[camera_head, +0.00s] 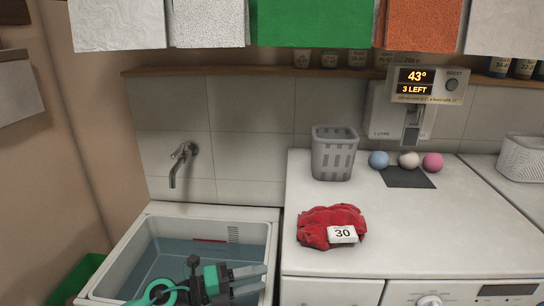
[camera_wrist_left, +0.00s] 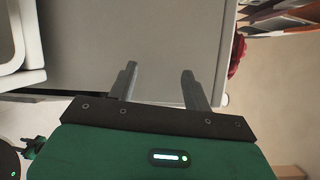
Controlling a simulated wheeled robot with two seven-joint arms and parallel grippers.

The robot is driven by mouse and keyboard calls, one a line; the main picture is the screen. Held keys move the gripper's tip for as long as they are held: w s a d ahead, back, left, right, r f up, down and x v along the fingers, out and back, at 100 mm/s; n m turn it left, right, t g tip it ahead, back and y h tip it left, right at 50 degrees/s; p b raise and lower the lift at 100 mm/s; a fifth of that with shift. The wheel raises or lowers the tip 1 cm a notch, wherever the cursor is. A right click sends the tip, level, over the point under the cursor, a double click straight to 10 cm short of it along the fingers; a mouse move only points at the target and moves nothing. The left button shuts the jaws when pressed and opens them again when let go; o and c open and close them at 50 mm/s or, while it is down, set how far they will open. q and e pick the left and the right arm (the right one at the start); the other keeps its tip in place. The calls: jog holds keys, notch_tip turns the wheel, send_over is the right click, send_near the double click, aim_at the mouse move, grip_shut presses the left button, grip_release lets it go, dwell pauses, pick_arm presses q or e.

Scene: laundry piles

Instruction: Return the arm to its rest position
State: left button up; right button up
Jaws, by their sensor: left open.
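My left gripper (camera_head: 262,278) is in front of and above the sink (camera_head: 128,262) in the head view, its fingers pointing right. In the left wrist view my left gripper (camera_wrist_left: 159,72) shows two grey fingers well apart with nothing between them. A crumpled red cloth (camera_head: 325,220) with a white label reading 30 lies on the white counter (camera_head: 445,230), right of the gripper and apart from it. Part of a red thing (camera_wrist_left: 238,55), probably this cloth, shows at the right in the left wrist view. My right gripper is in neither view.
A grey basket (camera_head: 334,155) stands at the back of the counter. Blue, white and pink balls (camera_head: 409,160) sit near a dark mat (camera_head: 407,178). A tap (camera_head: 180,163) projects over the sink. Cloths (camera_head: 315,22) hang above. The counter's middle is clear.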

pick_arm(q)
jog(key=w+a+r+n+t+y, duration=0.1)
jog(key=a+r+n+t+y, duration=0.35)
jog(key=n+t, duration=0.9)
jog(key=s+a+f+n+g+y, duration=0.3)
jog(key=s+a+f+n+y, duration=0.1)
jog(key=a+f+n+y, duration=0.75)
jog(key=s+a+f+n+g, duration=0.1)
jog(key=s+f+n+g, duration=0.4)
jog(key=s, duration=0.6)
jog(key=s+a+f+n+g, duration=0.2)
jog(key=s+f+g, duration=0.5)
jog(key=s, duration=0.5)
notch_tip(320, 180, down, 31)
jog(key=g+b, duration=0.1)
jog(key=s+a+f+g+b, duration=0.1)
jog(key=s+a+f, duration=0.2)
jog(key=s+f, duration=1.6)
notch_tip(320, 180, down, 3)
jog(key=shift+s+g+y, duration=0.35)
jog(key=shift+y, duration=0.05)
jog(key=shift+a, duration=0.1)
